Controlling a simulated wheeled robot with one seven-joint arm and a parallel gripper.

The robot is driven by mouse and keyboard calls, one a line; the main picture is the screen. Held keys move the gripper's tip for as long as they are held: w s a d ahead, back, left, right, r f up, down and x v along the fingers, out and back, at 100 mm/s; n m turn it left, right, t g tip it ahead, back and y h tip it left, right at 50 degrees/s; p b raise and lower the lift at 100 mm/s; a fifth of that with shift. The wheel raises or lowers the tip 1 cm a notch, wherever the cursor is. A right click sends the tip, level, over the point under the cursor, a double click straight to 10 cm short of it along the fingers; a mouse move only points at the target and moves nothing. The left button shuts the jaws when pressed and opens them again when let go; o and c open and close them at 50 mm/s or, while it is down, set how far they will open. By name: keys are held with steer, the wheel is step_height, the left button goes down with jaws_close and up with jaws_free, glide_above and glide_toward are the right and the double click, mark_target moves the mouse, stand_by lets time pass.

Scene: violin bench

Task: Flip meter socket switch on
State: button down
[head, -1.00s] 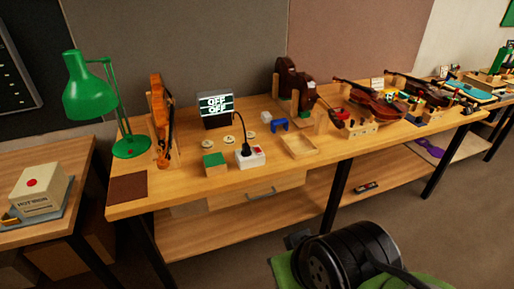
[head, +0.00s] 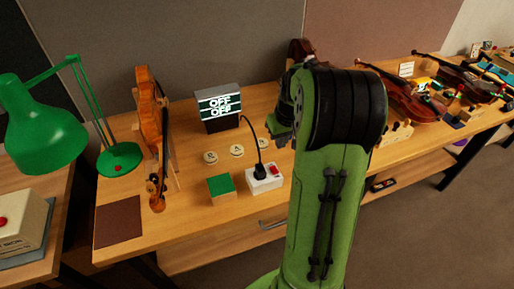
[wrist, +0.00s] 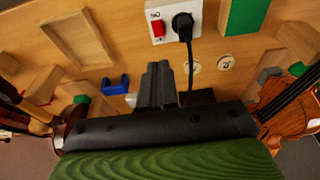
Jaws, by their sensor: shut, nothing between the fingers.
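The meter socket (head: 265,186) is a white box on the bench with a black plug (head: 260,171) and cord in it. Its red switch (head: 274,169) is to the right of the plug. In the wrist view the socket (wrist: 169,41) is at the top, with the red switch (wrist: 158,28) left of the plug (wrist: 183,27). My gripper (wrist: 158,70) is shut and empty, apart from the socket. In the head view my arm partly hides it.
A green-topped block (head: 221,188) stands left of the socket, with round discs (head: 237,150) behind. A green lamp (head: 42,125) and a violin (head: 149,115) are farther left. The wrist view shows a wooden tray (wrist: 84,38) and a blue holder (wrist: 115,85) near my gripper.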

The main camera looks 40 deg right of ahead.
mark_target(275, 172)
steer(key=x, duration=0.4)
steer(key=b+x, duration=0.1)
steer(key=x, duration=0.8)
steer(key=shift+s+a+f+b, duration=0.1)
steer(key=shift+s+f+b, duration=0.1)
steer(key=shift+s+b, duration=0.15)
steer(key=shift+s+f, duration=0.15)
steer(key=shift+f, duration=0.25)
steer(key=shift+s+f+b, duration=0.15)
steer(key=shift+f+b, duration=0.45)
steer(key=shift+b, duration=0.25)
steer(key=shift+a+r+p, duration=0.1)
steer(key=shift+r+p, duration=0.2)
steer(key=shift+p, duration=0.05)
steer(key=shift+w+d+r+p, duration=0.15)
steer(key=shift+w+p, duration=0.05)
steer(key=shift+w, duration=0.2)
steer(key=shift+w+d+r+p, duration=0.15)
steer(key=shift+w, duration=0.25)
